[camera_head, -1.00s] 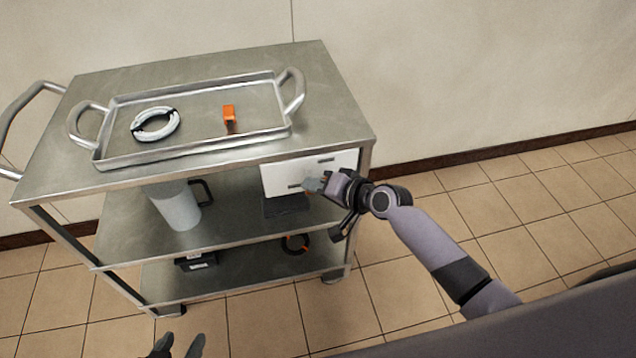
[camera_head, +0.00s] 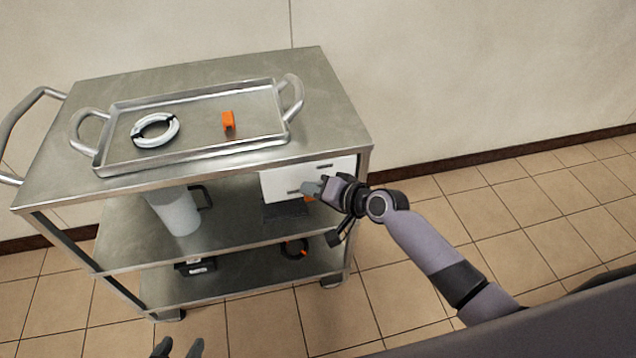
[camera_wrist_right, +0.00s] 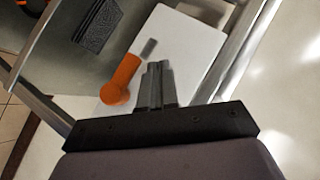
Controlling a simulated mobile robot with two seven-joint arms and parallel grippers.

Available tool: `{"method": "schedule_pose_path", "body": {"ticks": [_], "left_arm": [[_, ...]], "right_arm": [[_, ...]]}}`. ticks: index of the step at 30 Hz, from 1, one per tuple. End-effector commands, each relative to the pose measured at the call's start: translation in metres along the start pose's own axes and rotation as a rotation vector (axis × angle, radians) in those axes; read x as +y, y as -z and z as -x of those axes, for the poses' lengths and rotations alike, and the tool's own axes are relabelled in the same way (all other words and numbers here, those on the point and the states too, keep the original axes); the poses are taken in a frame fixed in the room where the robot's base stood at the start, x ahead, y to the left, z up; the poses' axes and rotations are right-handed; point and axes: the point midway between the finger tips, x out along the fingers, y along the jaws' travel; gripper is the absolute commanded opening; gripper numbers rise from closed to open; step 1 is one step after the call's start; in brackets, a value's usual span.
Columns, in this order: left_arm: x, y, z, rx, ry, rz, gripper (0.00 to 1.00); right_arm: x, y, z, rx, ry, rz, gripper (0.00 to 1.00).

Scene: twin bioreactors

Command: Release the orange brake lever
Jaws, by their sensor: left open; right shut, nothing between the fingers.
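The orange lever (camera_wrist_right: 122,78) lies against a white panel (camera_wrist_right: 178,45) in the right wrist view, with its rounded end at lower left and its narrower end toward a short grey strip. My left gripper (camera_head: 178,347) is open and empty at the bottom edge of the head view.
The steel cart (camera_head: 335,110) carries a tray (camera_head: 190,150) with a white ring (camera_head: 155,141) and an orange piece (camera_head: 228,121). A grey pitcher (camera_head: 178,212) stands on the middle shelf. Dark items lie on the lower shelf. The floor (camera_head: 480,210) right of the cart is clear.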

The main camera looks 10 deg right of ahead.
Motion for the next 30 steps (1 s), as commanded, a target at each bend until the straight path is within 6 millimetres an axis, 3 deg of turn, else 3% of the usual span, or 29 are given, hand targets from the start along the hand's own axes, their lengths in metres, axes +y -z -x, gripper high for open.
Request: {"method": "schedule_pose_path", "body": {"ticks": [7, 24, 30], "left_arm": [[0.000, 0.029, 0.022, 0.000, 0.000, 0.000, 0.53], [0.000, 0.033, 0.024, 0.000, 0.000, 0.000, 0.53], [0.000, 0.033, 0.024, 0.000, 0.000, 0.000, 0.53]], "right_arm": [[-0.033, 0.018, 0.013, 0.002, 0.000, -0.001, 0.00], [-0.070, -0.001, 0.073, 0.003, 0.000, 0.000, 0.00], [-0.079, -0.004, 0.086, 0.002, -0.001, -0.001, 0.00]]}}
